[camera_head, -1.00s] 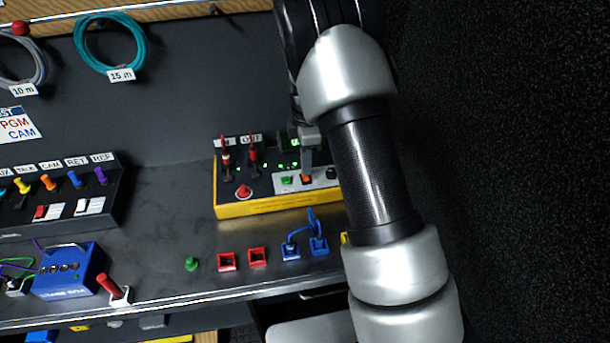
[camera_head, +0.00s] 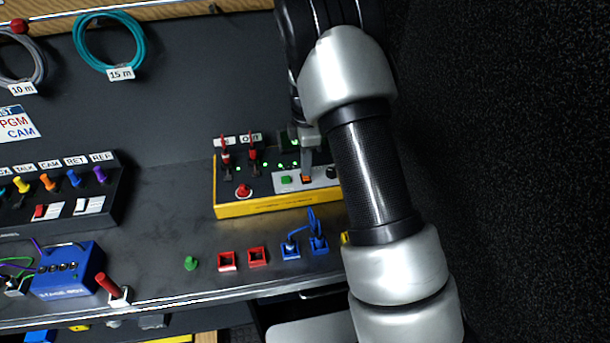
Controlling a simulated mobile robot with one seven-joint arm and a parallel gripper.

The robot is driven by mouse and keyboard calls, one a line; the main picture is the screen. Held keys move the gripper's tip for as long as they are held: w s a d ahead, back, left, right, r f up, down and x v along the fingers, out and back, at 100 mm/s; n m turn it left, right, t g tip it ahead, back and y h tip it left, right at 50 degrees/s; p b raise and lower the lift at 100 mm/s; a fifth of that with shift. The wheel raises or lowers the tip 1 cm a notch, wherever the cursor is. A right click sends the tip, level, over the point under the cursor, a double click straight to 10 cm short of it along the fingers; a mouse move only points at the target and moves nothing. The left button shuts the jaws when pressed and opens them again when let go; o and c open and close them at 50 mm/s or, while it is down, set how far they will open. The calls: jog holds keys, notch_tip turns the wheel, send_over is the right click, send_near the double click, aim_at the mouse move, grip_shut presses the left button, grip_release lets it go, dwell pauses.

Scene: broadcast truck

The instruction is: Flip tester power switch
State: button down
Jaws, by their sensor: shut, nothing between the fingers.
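The tester (camera_head: 270,206) is a yellow-sided box with a black sloped top, standing on the metal bench at the centre. Its top carries red-tipped plugs or levers, a red knob (camera_head: 243,190), several small green lights and a pale strip with a green button (camera_head: 285,180) and an orange switch (camera_head: 307,178). My gripper (camera_head: 307,172) points down at the orange switch, shut and empty. Its tip is at or just above the switch; contact cannot be told. My arm hides the tester's right end, and the gripper partly covers its small display (camera_head: 287,142).
Left of the tester stands a black panel (camera_head: 60,205) with coloured toggles. In front lie red sockets (camera_head: 227,262), blue connectors (camera_head: 290,250), a green peg (camera_head: 191,263) and a blue stage box (camera_head: 68,272). A red-handled lever (camera_head: 110,285) stands near the bench's front edge.

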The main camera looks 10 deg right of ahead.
jog(key=shift+f+b, duration=0.55)
jog(key=shift+f, duration=0.25)
dwell(0.4)
notch_tip(320, 180, up, 7)
jog(key=p, duration=0.4)
dwell(0.3)
dwell(0.4)
jog(key=s+r+m+t+p, duration=0.1)
jog(key=s+r+m, duration=0.35)
jog(key=r, duration=0.55)
jog(key=s+r+m+t+p, duration=0.25)
jog(key=s+r, duration=0.35)
jog(key=r, duration=0.4)
jog(key=s+r+m+t+p, duration=0.1)
jog(key=s+r+m, duration=0.3)
jog(key=s, duration=0.5)
jog(key=s+r+m+t+p, duration=0.1)
jog(key=s+r+m, duration=0.3)
jog(key=s+m, duration=0.3)
jog(key=s, duration=0.3)
jog(key=shift+s, duration=0.25)
